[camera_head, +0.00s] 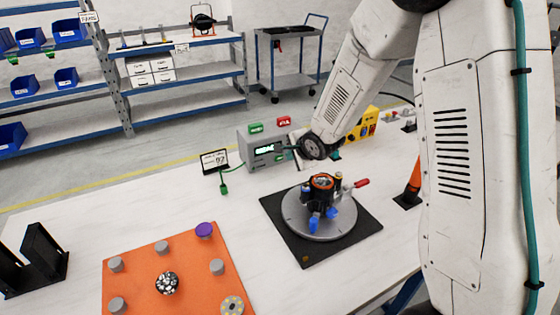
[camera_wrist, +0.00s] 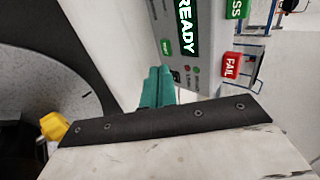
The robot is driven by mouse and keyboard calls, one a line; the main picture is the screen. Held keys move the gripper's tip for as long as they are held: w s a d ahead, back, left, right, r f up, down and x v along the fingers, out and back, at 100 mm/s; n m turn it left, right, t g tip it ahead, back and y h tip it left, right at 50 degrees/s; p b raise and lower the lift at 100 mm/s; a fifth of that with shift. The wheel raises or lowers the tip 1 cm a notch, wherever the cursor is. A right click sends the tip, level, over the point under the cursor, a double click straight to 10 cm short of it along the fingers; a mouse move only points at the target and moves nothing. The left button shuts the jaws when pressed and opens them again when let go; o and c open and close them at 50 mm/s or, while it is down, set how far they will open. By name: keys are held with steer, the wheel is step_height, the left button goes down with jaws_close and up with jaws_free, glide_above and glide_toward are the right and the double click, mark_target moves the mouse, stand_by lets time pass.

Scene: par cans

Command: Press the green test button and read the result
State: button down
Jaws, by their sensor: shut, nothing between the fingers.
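The grey tester box (camera_head: 258,147) stands at the back of the white table, left of my wrist. In the wrist view its screen (camera_wrist: 186,28) reads READY. A green button (camera_wrist: 166,47) sits on its front panel beside the screen. A green PASS sign (camera_wrist: 236,9) and a red FAIL sign (camera_wrist: 231,66) are on top of the box; neither clearly looks lit. My gripper (camera_wrist: 158,72) has teal fingers, shut and empty, pointing at the panel just short of the green button in the picture. Contact cannot be told. In the head view my arm largely hides the gripper.
A round fixture with a motor-like part (camera_head: 322,182) stands on a black mat (camera_head: 290,236) in front. A green plug on a cable (camera_head: 224,188) and a small card (camera_head: 214,160) are left of the tester. An orange mat (camera_head: 140,272) with several pegs lies front left.

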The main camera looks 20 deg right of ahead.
stand_by(0.3)
glide_toward(277, 162)
steer(key=x, duration=0.4)
steer(key=shift+w+a+f, duration=0.2)
steer(key=shift+w+a, duration=0.05)
